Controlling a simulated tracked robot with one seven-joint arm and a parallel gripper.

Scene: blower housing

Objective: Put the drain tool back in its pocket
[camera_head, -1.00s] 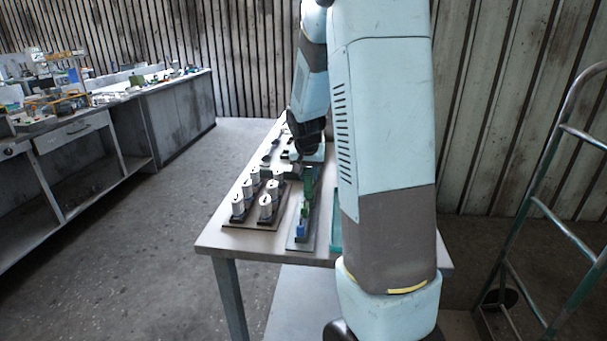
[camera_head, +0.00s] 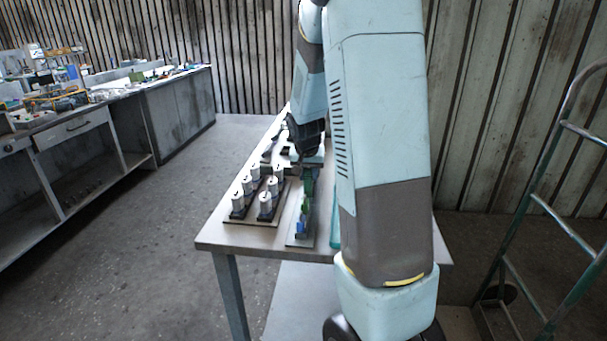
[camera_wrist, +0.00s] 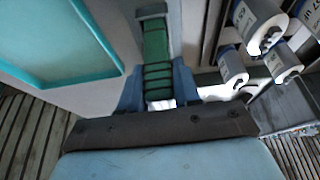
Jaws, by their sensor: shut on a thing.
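My gripper (camera_wrist: 158,88) is shut on a green ribbed piece (camera_wrist: 157,45), which looks like the drain tool's handle. The handle runs away from me between the two blue-grey fingers in the wrist view. In the head view, my gripper (camera_head: 309,163) is over the table, above a narrow grey tray (camera_head: 302,242). The green tool (camera_head: 309,184) shows just below it. A smaller green part and a blue part (camera_head: 300,228) are on the near end of this tray. The tool's far end and the pocket cannot be made out clearly.
A dark rack (camera_head: 236,219) with several white cylinders stands just left of the narrow tray. The cylinders (camera_wrist: 233,66) are close to my gripper's right in the wrist view. A teal-rimmed tray (camera_wrist: 62,78) lies on the other side. Small dark items sit farther back.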

